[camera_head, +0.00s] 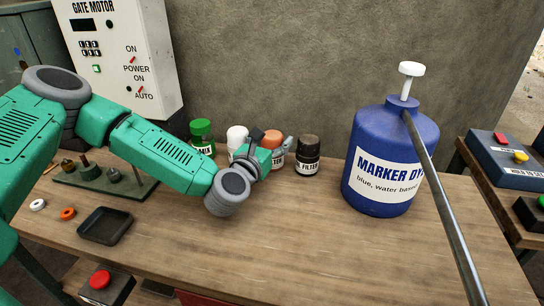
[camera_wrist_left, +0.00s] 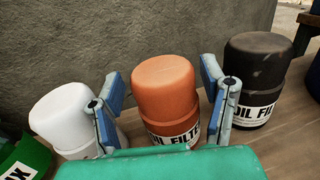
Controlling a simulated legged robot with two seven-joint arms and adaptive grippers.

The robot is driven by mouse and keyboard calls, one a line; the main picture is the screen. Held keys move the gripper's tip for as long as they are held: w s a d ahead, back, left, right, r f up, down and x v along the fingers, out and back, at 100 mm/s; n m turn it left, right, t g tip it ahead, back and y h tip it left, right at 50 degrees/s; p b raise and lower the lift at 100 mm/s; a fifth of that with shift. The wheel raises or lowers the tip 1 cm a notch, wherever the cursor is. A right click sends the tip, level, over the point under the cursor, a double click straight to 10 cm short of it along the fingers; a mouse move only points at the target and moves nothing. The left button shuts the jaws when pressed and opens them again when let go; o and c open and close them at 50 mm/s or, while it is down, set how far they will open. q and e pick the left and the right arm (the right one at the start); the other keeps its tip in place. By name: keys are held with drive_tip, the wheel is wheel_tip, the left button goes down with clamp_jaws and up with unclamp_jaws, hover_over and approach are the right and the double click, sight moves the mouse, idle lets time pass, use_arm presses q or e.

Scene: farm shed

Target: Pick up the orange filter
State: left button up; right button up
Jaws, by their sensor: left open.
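The orange filter (camera_head: 274,142) stands upright on the wooden bench, in a row between a white filter (camera_head: 237,137) and a black filter (camera_head: 307,154). In the wrist view the orange filter (camera_wrist_left: 166,91) stands in the middle with a white "OIL FILTER" label. My left gripper (camera_head: 272,141) hides part of it in the head view. In the wrist view my left gripper (camera_wrist_left: 163,95) is open, one finger to each side of the orange filter. I cannot tell whether the fingers touch it. My right gripper is not in view.
A green-lidded bottle (camera_head: 202,138) stands left of the white filter. A blue marker dye jug (camera_head: 390,158) with a metal bar before it stands at right. A dark tray (camera_head: 105,225) and small rings lie at left. The bench (camera_head: 290,240) front is clear.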

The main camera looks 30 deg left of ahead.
use_arm(q)
drive_tip(key=shift+w+a+f, duration=0.1)
drive_tip(key=shift+w+a, duration=0.05)
drive_tip(key=shift+w, duration=1.05)
drive_tip(key=shift+d, duration=0.3)
drive_tip(key=c, duration=0.5)
clamp_jaws()
drive_tip(key=shift+a, duration=0.15)
